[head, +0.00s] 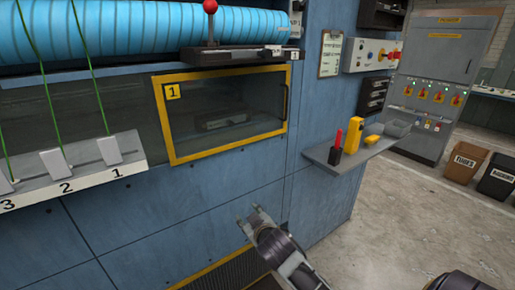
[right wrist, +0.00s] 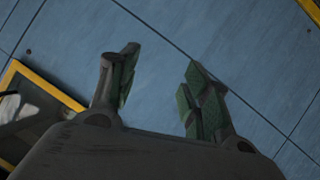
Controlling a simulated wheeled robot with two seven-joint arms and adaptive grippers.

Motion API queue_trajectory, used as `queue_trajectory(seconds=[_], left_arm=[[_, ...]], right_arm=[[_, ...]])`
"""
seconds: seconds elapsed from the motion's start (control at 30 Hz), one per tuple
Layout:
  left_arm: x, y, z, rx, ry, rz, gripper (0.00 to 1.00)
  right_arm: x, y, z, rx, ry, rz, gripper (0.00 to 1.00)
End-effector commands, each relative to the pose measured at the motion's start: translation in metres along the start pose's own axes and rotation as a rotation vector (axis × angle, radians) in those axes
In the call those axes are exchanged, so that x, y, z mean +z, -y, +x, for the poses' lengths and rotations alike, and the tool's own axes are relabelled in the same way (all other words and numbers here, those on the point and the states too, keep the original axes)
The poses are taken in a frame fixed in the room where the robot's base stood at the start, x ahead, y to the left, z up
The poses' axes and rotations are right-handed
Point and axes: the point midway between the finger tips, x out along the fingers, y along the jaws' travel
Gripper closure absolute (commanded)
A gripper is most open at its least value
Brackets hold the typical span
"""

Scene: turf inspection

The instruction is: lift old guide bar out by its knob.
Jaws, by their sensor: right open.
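My right gripper (head: 248,210) is open and empty, below the guard and in front of the blue panel. In the right wrist view its fingers (right wrist: 160,78) are apart, with the yellow frame (right wrist: 45,85) at left.
A white numbered rail (head: 75,170) with green yarns juts out at left. Bins (head: 466,163) and open floor lie further right.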

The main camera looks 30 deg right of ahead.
Motion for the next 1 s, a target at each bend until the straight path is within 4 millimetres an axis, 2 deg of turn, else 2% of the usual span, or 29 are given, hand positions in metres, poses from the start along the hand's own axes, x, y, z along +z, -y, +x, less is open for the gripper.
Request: queue_trajectory(seconds=[0.03,0.2,0.37,0.5,0.8,1.0], left_arm=[[0.000,0.003,0.001,-0.003,0.000,0.001,0.60],[0.000,0.005,0.001,-0.005,0.000,0.001,0.60],[0.000,0.004,0.001,-0.004,0.000,0.001,0.60],[0.000,0.002,0.002,-0.002,0.000,-0.001,0.60],[-0.001,0.000,0.002,-0.001,-0.001,-0.001,0.60],[-0.001,0.000,0.002,-0.001,0.000,-0.001,0.60]], right_arm=[[-0.029,-0.012,-0.002,0.029,-0.078,-0.014,0.52],[-0.113,-0.042,-0.018,0.112,-0.320,-0.061,0.52],[-0.184,-0.063,-0.042,0.178,-0.538,-0.120,0.52],[-0.240,-0.076,-0.070,0.227,-0.723,-0.182,0.52],[-0.336,-0.085,-0.142,0.308,-1.094,-0.357,0.52],[-0.381,-0.078,-0.192,0.343,-1.315,-0.508,0.52]])
